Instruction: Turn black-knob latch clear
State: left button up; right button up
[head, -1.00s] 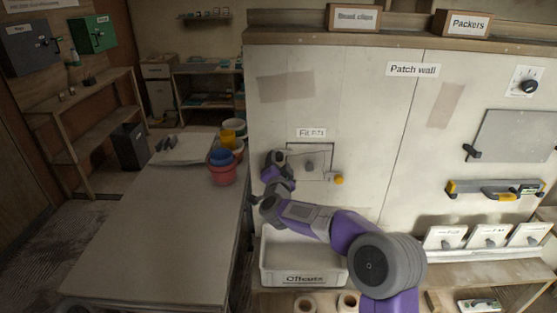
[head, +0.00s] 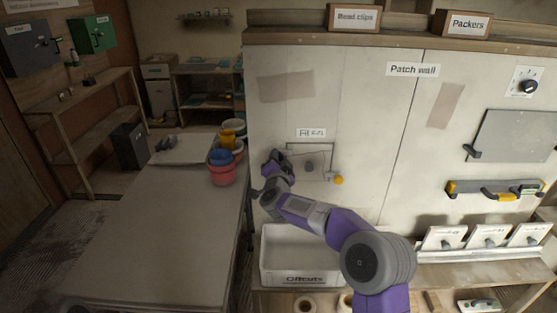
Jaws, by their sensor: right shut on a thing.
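A small square hatch panel (head: 322,158) with a dark outline and a grey knob (head: 310,166) in its middle is set in the patch wall. A yellow-knob latch (head: 337,179) sits at its lower right corner. My right gripper (head: 279,158) is at the panel's upper left edge, shut on the black-knob latch there. The gripper's dark fingers cover the latch, so its angle cannot be made out. My left gripper is not in view.
A white offcuts bin (head: 290,275) stands below the panel, under my right arm. A long table (head: 150,235) with stacked buckets (head: 222,174) is at left. A grey board (head: 515,136) and a yellow level (head: 500,190) are on the wall at right.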

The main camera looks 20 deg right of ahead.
jog(key=shift+r+n+p, duration=0.2)
jog(key=shift+n+p, duration=1.5)
jog(key=shift+p, duration=0.05)
jog(key=n+p, duration=0.3)
jog(key=n, duration=0.1)
jog(key=shift+n, duration=0.3)
jog(key=n+p, duration=0.3)
jog(key=n, duration=0.2)
jog(key=shift+f+p, duration=0.1)
jog(key=shift+p, duration=0.2)
jog(key=shift+n+p, duration=0.9)
jog(key=shift+n, duration=1.5)
jog(key=shift+d+f, duration=0.1)
jog(key=o, duration=1.1)
jog(key=shift+c, duration=0.2)
jog(key=shift+s, duration=0.15)
jog(key=v, duration=0.7)
jog(key=shift+s, duration=0.2)
